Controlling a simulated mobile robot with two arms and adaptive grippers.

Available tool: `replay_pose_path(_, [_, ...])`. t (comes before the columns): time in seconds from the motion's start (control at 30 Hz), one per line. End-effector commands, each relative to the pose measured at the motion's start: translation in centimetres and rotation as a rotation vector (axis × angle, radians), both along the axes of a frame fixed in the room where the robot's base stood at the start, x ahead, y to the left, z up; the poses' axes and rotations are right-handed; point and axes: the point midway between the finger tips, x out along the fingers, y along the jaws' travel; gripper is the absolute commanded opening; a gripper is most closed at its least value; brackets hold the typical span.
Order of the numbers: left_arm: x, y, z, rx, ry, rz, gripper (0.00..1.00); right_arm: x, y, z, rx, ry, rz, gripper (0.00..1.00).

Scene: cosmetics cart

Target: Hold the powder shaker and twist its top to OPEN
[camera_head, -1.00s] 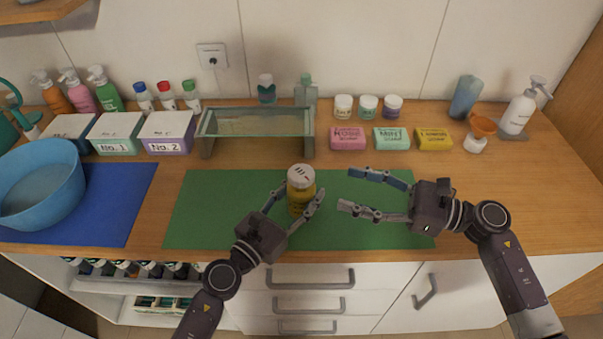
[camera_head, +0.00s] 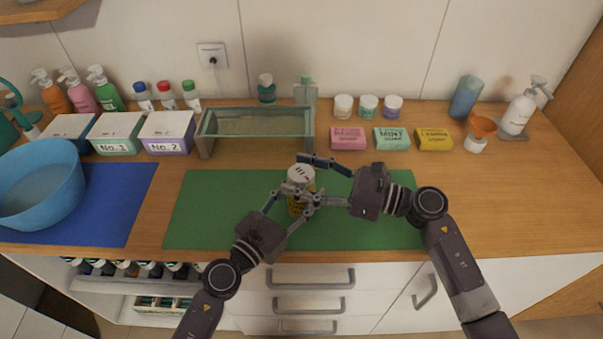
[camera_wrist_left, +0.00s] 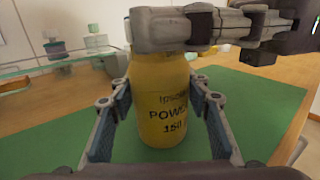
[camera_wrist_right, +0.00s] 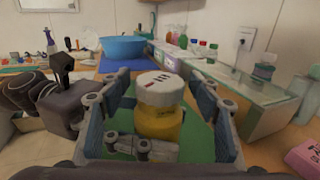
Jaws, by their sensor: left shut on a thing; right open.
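The powder shaker, a yellow bottle with a white top (camera_head: 301,175), stands upright on the green mat (camera_head: 215,205). My left gripper (camera_head: 298,203) is shut on its yellow body, with a finger on each side, as the left wrist view (camera_wrist_left: 163,110) shows. My right gripper (camera_head: 305,178) is open, with its fingers on either side of the shaker at the height of the top. In the right wrist view the white top (camera_wrist_right: 160,88) sits between the open fingers, with a gap visible on the right. The right gripper hides the top in the left wrist view.
A glass shelf stand (camera_head: 255,124) is behind the mat. Soap bars (camera_head: 391,138) and small jars (camera_head: 368,106) stand at the back right. A blue basin (camera_head: 40,187) is at the left. The mat's right part is clear beneath my right arm.

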Motion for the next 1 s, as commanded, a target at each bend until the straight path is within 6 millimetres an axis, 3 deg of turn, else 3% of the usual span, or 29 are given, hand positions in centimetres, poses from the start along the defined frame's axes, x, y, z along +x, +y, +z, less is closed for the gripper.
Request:
replay_pose_path(0.2, [-0.01, -0.01, -0.01, 0.0, 0.0, 0.0, 0.17, 0.0, 0.0, -0.03, 0.0, 0.0, 0.0, 0.55])
replay_pose_path(0.6, [-0.02, -0.02, -0.02, -0.001, 0.001, 0.0, 0.17, -0.01, -0.04, -0.04, -0.001, 0.001, 0.0, 0.14])
replay_pose_path(1.0, [-0.03, -0.05, 0.0, 0.0, 0.0, -0.001, 0.17, 0.16, 0.02, -0.19, -0.005, 0.003, 0.097, 0.14])
